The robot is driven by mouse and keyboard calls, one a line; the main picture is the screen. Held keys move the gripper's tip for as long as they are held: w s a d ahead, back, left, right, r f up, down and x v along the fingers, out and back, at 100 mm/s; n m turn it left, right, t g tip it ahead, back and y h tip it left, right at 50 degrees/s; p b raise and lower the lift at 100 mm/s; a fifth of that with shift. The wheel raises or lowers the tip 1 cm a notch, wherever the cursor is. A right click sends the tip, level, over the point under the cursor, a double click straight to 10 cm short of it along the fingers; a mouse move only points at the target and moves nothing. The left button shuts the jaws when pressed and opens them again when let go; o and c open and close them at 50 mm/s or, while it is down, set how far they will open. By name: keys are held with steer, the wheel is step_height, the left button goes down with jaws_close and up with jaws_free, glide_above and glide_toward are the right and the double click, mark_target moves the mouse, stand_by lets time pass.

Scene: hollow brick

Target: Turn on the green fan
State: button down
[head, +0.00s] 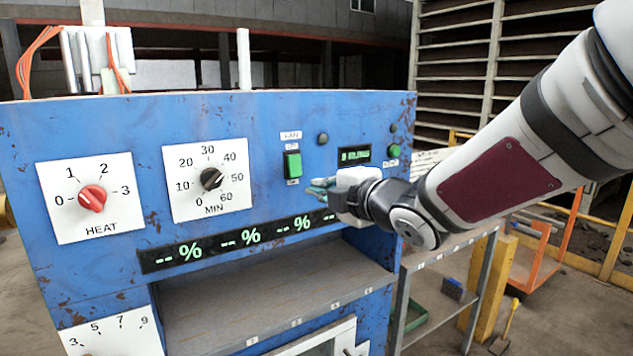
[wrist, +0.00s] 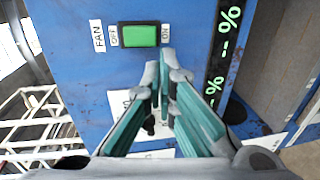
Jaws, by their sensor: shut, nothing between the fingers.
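The green fan switch (head: 292,165) is a rectangular rocker on the blue panel, under a FAN label. It also shows in the wrist view (wrist: 140,36), with OFF at its left end and ON at its right end there. I cannot tell which way it is tipped. My gripper (head: 317,187) is just right of and below the switch in the head view. In the wrist view its teal fingertips (wrist: 164,62) are together, empty, and close to the switch's ON end. Whether they touch the panel is unclear.
The blue panel (head: 140,120) carries a red HEAT knob (head: 92,198), a black MIN dial (head: 211,179) and a small green display (head: 354,155). A strip of percent readouts (head: 240,238) runs below the switch. A grey shelf (head: 270,300) juts out underneath.

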mark_target(294, 166)
steer(key=p+x, duration=0.1)
steer(key=x, duration=0.7)
steer(key=shift+w+a, duration=0.25)
steer(key=shift+w, duration=0.05)
steer(key=shift+w+a+f+b, duration=0.1)
steer(key=shift+f+b, duration=0.05)
steer(key=shift+b, duration=0.2)
steer(key=b, duration=0.3)
steer(key=shift+w+a+f+t+y, duration=0.15)
steer(key=shift+w+f+t+y, duration=0.15)
steer(key=shift+w+t, duration=0.1)
steer(key=shift+s+r, duration=0.1)
steer(key=shift+r, duration=0.1)
